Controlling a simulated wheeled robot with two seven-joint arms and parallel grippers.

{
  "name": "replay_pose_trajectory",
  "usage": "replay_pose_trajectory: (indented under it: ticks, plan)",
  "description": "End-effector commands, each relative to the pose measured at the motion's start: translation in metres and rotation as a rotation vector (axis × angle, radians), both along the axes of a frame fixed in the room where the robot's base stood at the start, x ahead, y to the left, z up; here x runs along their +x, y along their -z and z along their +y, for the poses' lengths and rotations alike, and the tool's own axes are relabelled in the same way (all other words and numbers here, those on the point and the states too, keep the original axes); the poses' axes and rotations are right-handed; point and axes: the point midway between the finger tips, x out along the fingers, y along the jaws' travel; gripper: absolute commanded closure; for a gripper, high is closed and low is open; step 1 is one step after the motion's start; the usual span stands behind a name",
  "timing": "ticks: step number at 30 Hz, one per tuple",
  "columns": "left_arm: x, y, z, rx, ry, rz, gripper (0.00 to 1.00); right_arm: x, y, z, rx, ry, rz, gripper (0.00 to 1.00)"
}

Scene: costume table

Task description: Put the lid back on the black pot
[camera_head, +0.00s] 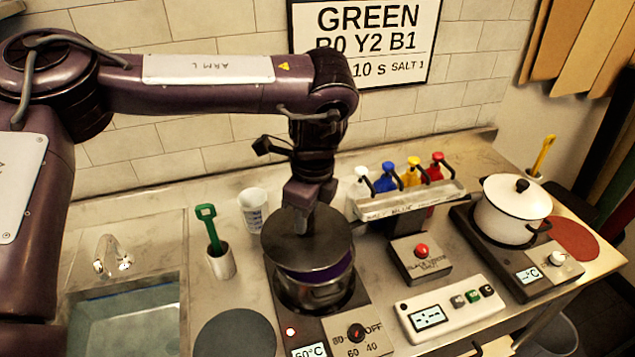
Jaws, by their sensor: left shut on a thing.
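The dark round lid (325,246) is over the pot (312,294), which stands on the left hot plate (283,318). My left gripper (305,215) comes down from above and is shut at the lid's top; its fingertips and the knob are partly hidden. The lid covers most of the pot's mouth. A purple strip shows below the lid's right edge, and the pot's side below it looks dark and shiny. I cannot tell whether the lid touches the rim. My right gripper is not in view.
A white pot with its lid on (511,212) stands on the right hot plate. A rack of coloured bottles (412,205), a red-button box (421,258) and a control panel (450,307) are to the right. A white cup (252,210), a green-handled tool (210,228) and a sink are left.

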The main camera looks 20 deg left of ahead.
Motion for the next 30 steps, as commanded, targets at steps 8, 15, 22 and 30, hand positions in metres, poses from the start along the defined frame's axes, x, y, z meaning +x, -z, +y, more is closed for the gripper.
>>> replay_pose_trajectory:
  ticks: [8,15,22,30]
  plan:
    - [0.014,-0.011,-0.010,-0.008,0.445,0.001,1.00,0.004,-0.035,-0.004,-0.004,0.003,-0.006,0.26]
    - [0.017,-0.006,-0.011,-0.005,0.524,0.000,1.00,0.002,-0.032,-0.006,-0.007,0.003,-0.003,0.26]
    - [0.017,0.009,-0.011,-0.006,0.522,0.000,1.00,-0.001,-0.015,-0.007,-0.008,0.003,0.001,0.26]
    - [0.016,0.032,-0.011,-0.006,0.521,0.001,1.00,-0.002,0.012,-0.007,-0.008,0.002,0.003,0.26]
